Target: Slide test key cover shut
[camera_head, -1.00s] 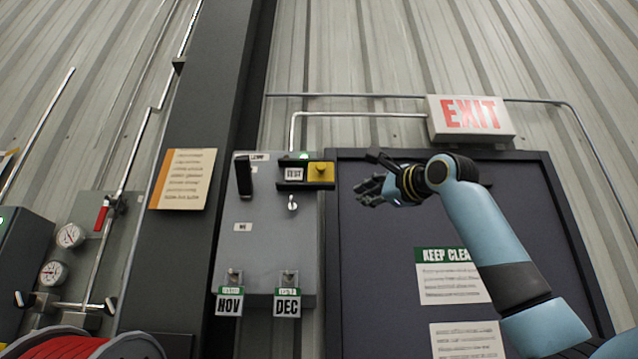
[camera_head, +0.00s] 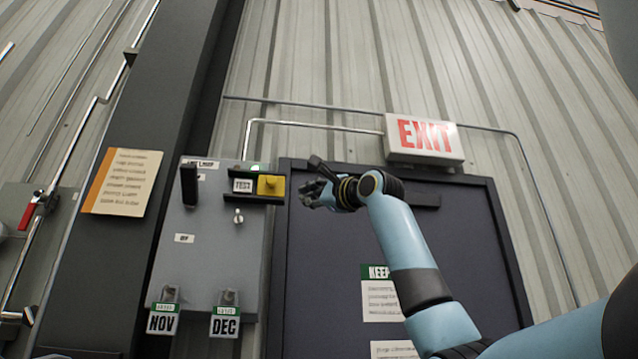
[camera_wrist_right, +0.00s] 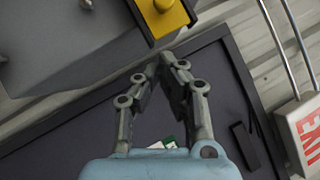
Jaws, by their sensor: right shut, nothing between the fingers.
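The test key cover is a yellow sliding plate with a knob (camera_head: 271,186), at the right end of a dark rail (camera_head: 230,199) on the grey panel. A white TEST label (camera_head: 243,186) shows on the rail to its left. A key (camera_head: 238,216) sits in the panel below the rail. The cover also shows at the top of the right wrist view (camera_wrist_right: 163,16). My right gripper (camera_head: 308,194) is shut and empty, a little right of the cover and apart from it; its fingertips meet below the cover in the wrist view (camera_wrist_right: 160,62). My left gripper is not in view.
The grey panel (camera_head: 205,255) carries a black handle (camera_head: 189,184) and NOV (camera_head: 162,320) and DEC (camera_head: 225,322) tags. A dark door (camera_head: 330,270) stands right of it, under an EXIT sign (camera_head: 425,138). A dark column (camera_head: 150,120) is on the left.

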